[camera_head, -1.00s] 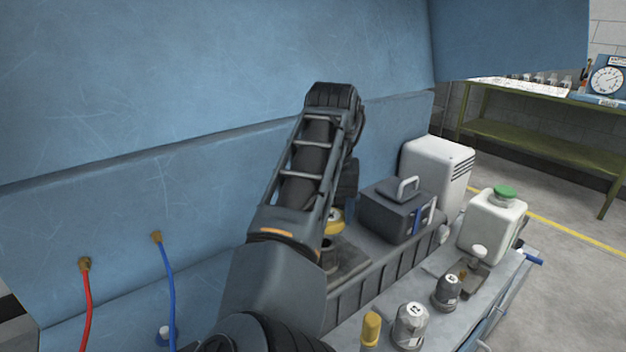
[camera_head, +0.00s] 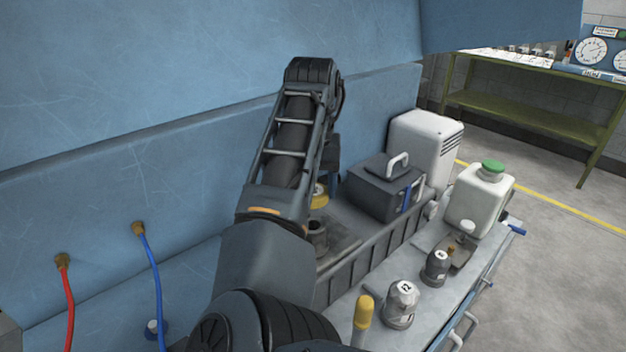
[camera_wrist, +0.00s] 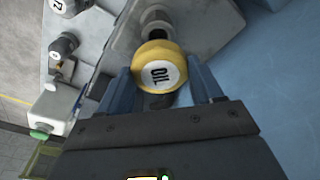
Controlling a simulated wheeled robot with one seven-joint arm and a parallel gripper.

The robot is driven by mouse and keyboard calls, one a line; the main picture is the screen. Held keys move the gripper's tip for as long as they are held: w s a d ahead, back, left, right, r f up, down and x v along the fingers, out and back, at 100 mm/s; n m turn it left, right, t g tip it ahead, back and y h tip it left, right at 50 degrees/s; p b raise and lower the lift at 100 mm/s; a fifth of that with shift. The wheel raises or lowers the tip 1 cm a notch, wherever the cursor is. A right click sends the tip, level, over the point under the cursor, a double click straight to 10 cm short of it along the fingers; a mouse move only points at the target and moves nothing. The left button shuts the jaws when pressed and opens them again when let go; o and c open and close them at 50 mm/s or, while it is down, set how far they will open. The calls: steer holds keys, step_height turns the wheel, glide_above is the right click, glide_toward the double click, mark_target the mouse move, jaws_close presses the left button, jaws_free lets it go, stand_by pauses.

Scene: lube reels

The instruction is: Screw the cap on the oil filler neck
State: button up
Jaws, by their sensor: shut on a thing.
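The yellow cap (camera_wrist: 158,70) has a white disc marked OIL and sits between the blue fingers of my gripper (camera_wrist: 163,85), which is shut on it. In the head view the cap (camera_head: 319,195) shows as a yellow piece beside my arm, which hides most of my gripper. The dark oil filler neck (camera_head: 317,236) stands on the tank top, below the cap and apart from it in the head view. In the wrist view the neck (camera_wrist: 155,25) shows just beyond the cap; I cannot tell the exact gap there.
A dark box with a handle (camera_head: 385,188) and a white unit (camera_head: 425,150) stand behind the neck. Red (camera_head: 69,310) and blue (camera_head: 156,290) hoses hang at left.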

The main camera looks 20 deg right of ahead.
steer(key=shift+f+b, duration=0.55)
steer(key=shift+f, duration=2.05)
steer(key=shift+p, duration=0.85)
steer(key=shift+f, duration=0.6)
stand_by(0.6)
steer(key=m, duration=0.5)
steer(key=shift+h, duration=0.3)
steer(key=m+g, duration=0.1)
steer(key=m, duration=0.4)
steer(key=shift+w, duration=0.1)
